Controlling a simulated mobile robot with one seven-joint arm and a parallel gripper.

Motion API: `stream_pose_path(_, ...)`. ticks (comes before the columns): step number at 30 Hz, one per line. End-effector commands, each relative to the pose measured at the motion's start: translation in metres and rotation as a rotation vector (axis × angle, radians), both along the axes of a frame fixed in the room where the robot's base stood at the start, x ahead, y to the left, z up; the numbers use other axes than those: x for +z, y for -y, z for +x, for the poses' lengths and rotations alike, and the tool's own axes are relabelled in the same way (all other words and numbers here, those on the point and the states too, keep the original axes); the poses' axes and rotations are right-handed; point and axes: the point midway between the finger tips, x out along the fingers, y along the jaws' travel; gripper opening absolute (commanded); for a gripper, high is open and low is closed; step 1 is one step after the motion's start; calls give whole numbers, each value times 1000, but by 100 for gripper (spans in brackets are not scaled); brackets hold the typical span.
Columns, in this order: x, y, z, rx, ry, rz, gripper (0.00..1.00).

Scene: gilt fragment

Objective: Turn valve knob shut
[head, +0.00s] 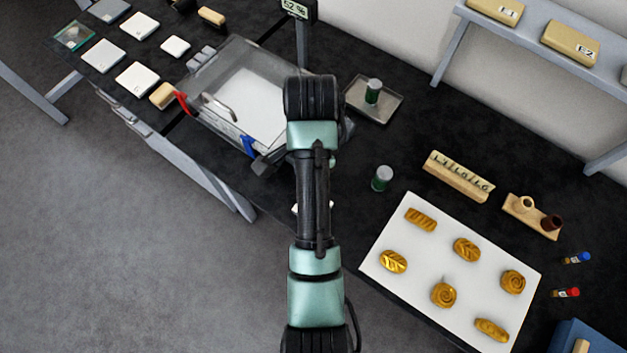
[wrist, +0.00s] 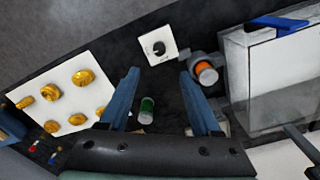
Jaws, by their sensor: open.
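In the wrist view, an orange round knob (wrist: 206,73) with a pale rim sits on a grey fitting beside the clear-walled box (wrist: 240,75). It looks like the valve knob, and its turn position is not clear. A white square plate with a black dial (wrist: 158,46) lies to its left. My gripper (wrist: 158,76) is open and empty, its two blue fingers spread. The dial plate shows beyond the gap, and the orange knob is just right of the right fingertip, apart from it as far as I can tell. In the head view my arm hides the gripper and the knob.
The clear box (head: 205,118) has red and blue handles. A green-banded can (head: 381,178) stands right of my arm; another stands on a grey tray (head: 357,107). A white board (head: 400,235) holds several golden pieces. Labelled blocks sit on a raised shelf (head: 540,45).

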Motion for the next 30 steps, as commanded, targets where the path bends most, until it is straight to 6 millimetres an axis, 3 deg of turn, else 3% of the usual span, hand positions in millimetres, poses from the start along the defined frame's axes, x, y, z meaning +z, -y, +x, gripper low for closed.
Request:
stream_pose_path(9,-39,0,-3,-2,-9,0,65)
stream_pose_path(21,-114,0,-2,-1,-5,0,65)
stream_pose_path(30,-130,0,-2,0,-2,0,65)
